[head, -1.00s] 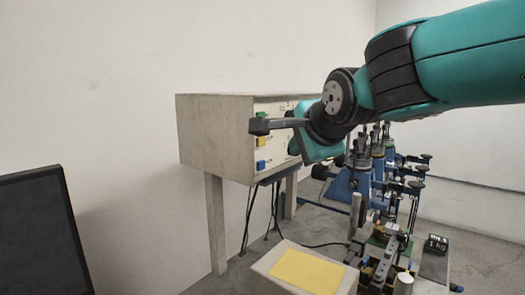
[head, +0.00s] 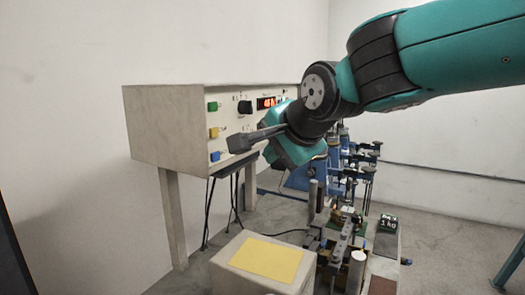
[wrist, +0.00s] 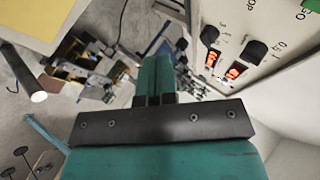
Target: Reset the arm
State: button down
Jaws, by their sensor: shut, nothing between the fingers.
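My teal arm reaches in from the upper right of the head view. In the wrist view, my gripper (wrist: 153,66) shows as two teal fingers standing together past a black bar, shut and empty. In the head view, the teal gripper body (head: 295,150) hangs in front of the right part of a beige control cabinet (head: 165,130), and the fingertips cannot be made out. A dark grey bracket (head: 243,142) sticks out left from my wrist, across the cabinet face. In the wrist view, the panel's lit red displays (wrist: 236,70) and black knobs are to the right of the fingers.
A block with a yellow top sheet (head: 265,259) stands in front, below my gripper. Blue-stand equipment (head: 300,178) and a 1 kg weight (head: 388,223) are behind to the right. A dark edge (head: 12,255) shows at far left. Floor is open at right.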

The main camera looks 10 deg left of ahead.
jog(key=s+d+f+n+g, duration=0.2)
jog(key=s+d+f+n, duration=0.3)
jog(key=s, duration=0.3)
jog(key=s+d+f+n+g+h+b, duration=0.1)
jog(key=s+d+f+n+g, duration=0.2)
jog(key=s+d, duration=0.4)
jog(key=s+d+f+n+g, duration=0.3)
jog(key=s+d+f+n, duration=0.3)
jog(key=s, duration=0.4)
jog(key=shift+s+d+f+n+h+b, duration=0.3)
jog(key=shift+f+b, duration=0.05)
jog(key=shift+f, duration=0.05)
